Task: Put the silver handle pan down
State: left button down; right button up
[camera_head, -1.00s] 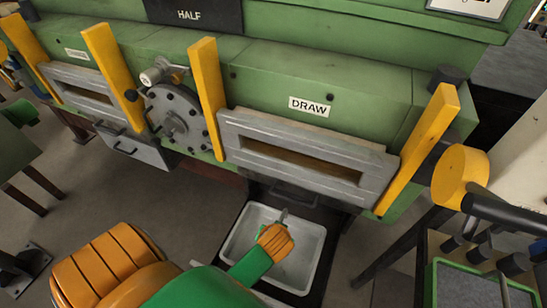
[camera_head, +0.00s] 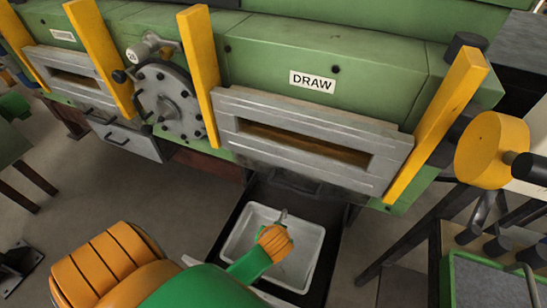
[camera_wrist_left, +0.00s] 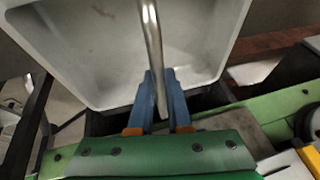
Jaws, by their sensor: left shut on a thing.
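The silver handle pan is a whitish rectangular pan (camera_head: 234,252) with a raised rim, low in front of the furnace. It shows from close up at the top of the left wrist view (camera_wrist_left: 75,50). My left gripper (camera_head: 284,217) appears over the pan in the head view. Its blue fingers (camera_wrist_left: 160,98) are shut on the thin silver handle (camera_wrist_left: 152,45). The handle's join to the pan is not clear. The pan looks empty where visible, and its underside is hidden. My right gripper is not in view.
The green furnace has a grey slotted door (camera_head: 310,145) under a DRAW label (camera_head: 312,81). A dark surface (camera_head: 335,228) lies below and around the pan. A yellow cylinder (camera_head: 490,150) and a green-edged bench (camera_head: 490,280) stand at the right. Bare floor (camera_head: 190,205) is to the left.

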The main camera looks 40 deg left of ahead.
pick_arm(q)
notch_tip(320, 180, down, 9)
jog(key=shift+r+b, duration=0.1)
jog(key=shift+b, duration=0.95)
jog(key=shift+r, duration=0.1)
jog(key=c, duration=0.9)
grip_release()
jog(key=shift+s, duration=0.1)
jog(key=shift+o, duration=0.2)
jog(key=shift+d, duration=0.1)
jog(key=p+v, duration=0.3)
jog(key=v, duration=0.9)
jog(key=shift+s, duration=0.1)
